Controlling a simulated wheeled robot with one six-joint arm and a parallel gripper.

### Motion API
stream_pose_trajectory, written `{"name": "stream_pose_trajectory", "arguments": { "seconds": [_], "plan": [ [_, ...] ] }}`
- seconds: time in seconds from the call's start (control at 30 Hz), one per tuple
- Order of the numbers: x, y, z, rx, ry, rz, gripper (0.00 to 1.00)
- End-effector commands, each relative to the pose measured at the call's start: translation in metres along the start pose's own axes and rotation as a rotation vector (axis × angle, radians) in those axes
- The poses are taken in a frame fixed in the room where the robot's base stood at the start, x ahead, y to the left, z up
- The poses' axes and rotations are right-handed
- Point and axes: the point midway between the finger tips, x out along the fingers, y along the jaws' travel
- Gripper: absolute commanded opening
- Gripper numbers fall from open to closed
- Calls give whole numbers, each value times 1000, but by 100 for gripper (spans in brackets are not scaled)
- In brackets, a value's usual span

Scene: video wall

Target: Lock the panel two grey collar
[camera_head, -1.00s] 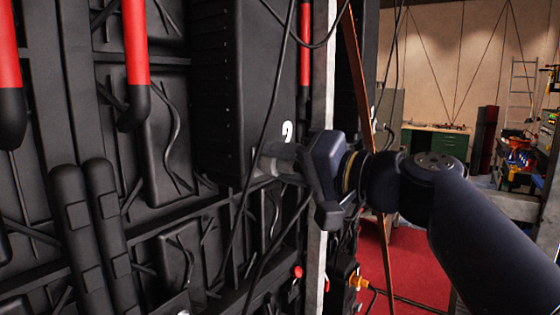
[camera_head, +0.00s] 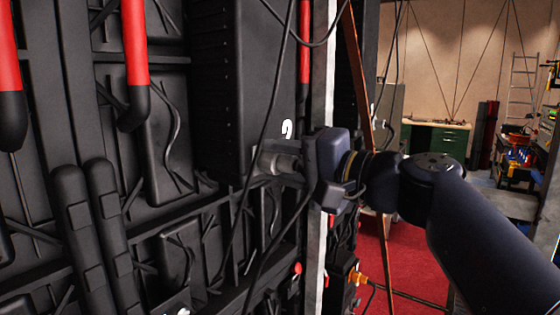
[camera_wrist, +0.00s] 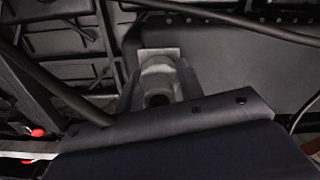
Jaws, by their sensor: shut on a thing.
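My gripper (camera_head: 272,163) reaches in from the right in the head view, at the back of the dark panel wall, just below a white number 2 (camera_head: 287,129). Its jaws are shut on the grey collar (camera_head: 287,164), which shows between the fingers. In the wrist view the grey collar (camera_wrist: 158,77) sits between the two fingers of my gripper (camera_wrist: 156,85), with a dark round opening facing the camera. A square grey plate lies behind it. The gripper body hides the near end, and I cannot tell whether the collar is locked.
A black cable (camera_head: 268,95) hangs close to the left of my gripper, and another thick cable (camera_wrist: 55,75) crosses the wrist view. A grey upright post (camera_head: 324,90) stands behind the gripper. Open red floor (camera_head: 415,265) lies at the right.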

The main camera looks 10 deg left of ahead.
Motion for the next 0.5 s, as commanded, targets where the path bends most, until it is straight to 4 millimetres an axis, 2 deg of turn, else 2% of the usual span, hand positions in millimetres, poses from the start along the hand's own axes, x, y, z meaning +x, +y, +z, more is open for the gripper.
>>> {"name": "stream_pose_trajectory", "arguments": {
  "seconds": [0.07, 0.1, 0.37, 0.5],
  "plan": [
    [0, 1, 0, 3, 0, 0, 13],
    [0, 1, 0, 3, 0, 0, 37],
    [0, 0, 0, 2, 0, 0, 58],
    [0, 0, 0, 1, 0, 0, 58]
  ]
}}
